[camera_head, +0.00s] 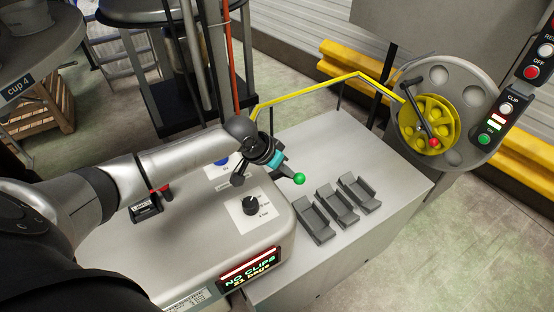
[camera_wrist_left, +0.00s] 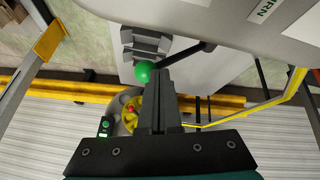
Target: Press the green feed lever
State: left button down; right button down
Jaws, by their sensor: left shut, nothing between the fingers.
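The green ball knob (camera_head: 299,179) of the feed lever stands out over the right side of the grey machine in the head view. In the left wrist view the green knob (camera_wrist_left: 144,72) is just beyond my fingertips, at their left, with its dark rod (camera_wrist_left: 188,56) running to the upper right. My left gripper (camera_head: 283,168) is close by the lever in the head view, and its fingers (camera_wrist_left: 160,76) are shut with nothing between them. I cannot tell whether they touch the knob or rod. My right gripper is not in view.
The machine display (camera_head: 249,270) reads NO CLIPS. A black dial (camera_head: 250,206) sits on its top. Three dark grey holders (camera_head: 338,207) stand on the grey cabinet. A yellow bar (camera_head: 310,88) and a yellow wheel (camera_head: 425,125) with a red-knobbed crank lie beyond, beside a button panel (camera_head: 497,118).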

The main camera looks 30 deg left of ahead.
aim_at(286, 194)
pick_arm(q)
jog(key=s+d+f+y+p, duration=0.1)
jog(key=s+d+f+p, duration=0.1)
jog(key=f, duration=0.3)
jog(key=shift+d+p, duration=0.5)
jog(key=shift+d, duration=0.4)
jog(key=shift+f, duration=0.15)
jog(key=r+p, duration=0.1)
jog(key=s+a+r+p, duration=0.1)
jog(key=p, duration=0.1)
jog(key=a+r+p, duration=0.1)
jog(key=r, duration=0.1)
jog(key=shift+s, duration=0.15)
jog(key=s+r, duration=0.1)
jog(key=s, duration=0.1)
jog(key=s+d+r+p, duration=0.1)
jog(key=s+r, duration=0.2)
jog(key=shift+s+d+r+p, duration=0.3)
jog(key=shift+s+r+p, duration=0.05)
jog(key=shift+s+r, duration=0.05)
jog(key=shift+s+d+r, duration=0.2)
jog(key=shift+s+r, duration=0.35)
